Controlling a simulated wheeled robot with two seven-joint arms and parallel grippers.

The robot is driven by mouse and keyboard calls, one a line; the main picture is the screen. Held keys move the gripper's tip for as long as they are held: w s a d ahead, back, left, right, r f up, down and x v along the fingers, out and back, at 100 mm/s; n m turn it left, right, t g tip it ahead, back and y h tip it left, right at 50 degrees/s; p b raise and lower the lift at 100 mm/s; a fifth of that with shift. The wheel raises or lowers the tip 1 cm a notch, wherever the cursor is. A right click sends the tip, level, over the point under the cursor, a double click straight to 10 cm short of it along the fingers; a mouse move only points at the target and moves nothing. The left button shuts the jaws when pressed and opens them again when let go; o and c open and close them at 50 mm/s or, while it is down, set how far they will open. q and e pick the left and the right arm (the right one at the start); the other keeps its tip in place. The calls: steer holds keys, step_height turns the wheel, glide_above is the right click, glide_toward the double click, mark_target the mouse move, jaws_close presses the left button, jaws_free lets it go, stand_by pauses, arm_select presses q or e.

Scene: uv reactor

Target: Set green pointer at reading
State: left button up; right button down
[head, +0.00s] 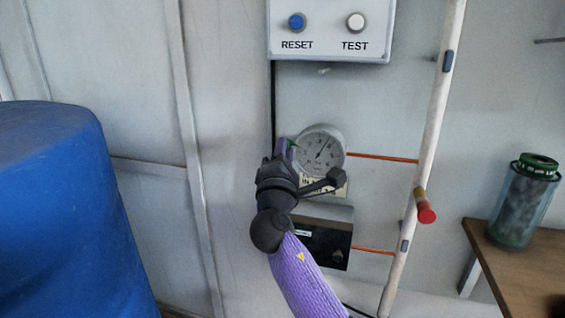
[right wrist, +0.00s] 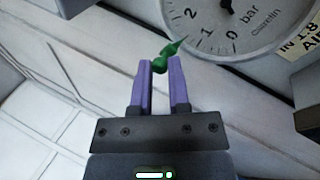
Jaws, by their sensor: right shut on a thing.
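The round gauge (head: 320,149) is on the wall in the middle of the head view, with a light dial and a dark needle. In the right wrist view its dial (right wrist: 240,15) shows the numbers 0, 1 and 2 and the word bar. The green pointer (right wrist: 166,56) sits at the dial's edge, its tip toward the marks between 1 and 2. In the head view the pointer (head: 291,144) shows only as a small green bit at the gauge's left. My right gripper (right wrist: 160,70) is shut on the pointer with its purple fingers. My left gripper is not in view.
A box with RESET and TEST buttons (head: 330,40) is above the gauge. A dark box (head: 325,243) is below. A white pipe (head: 425,140) with a red-ended handle (head: 426,213) runs at the right. A wooden table (head: 510,262) carries a green-capped canister (head: 523,205).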

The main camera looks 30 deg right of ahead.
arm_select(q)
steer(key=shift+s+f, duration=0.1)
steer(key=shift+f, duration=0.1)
arm_select(e)
steer(key=shift+r+m, duration=0.2)
steer(key=shift+m, duration=0.3)
steer(key=shift+g+h, duration=0.3)
steer(key=c, duration=0.6)
jaws_free()
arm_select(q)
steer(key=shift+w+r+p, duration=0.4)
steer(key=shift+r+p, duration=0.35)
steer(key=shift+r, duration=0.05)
arm_select(e)
steer(key=v, duration=1)
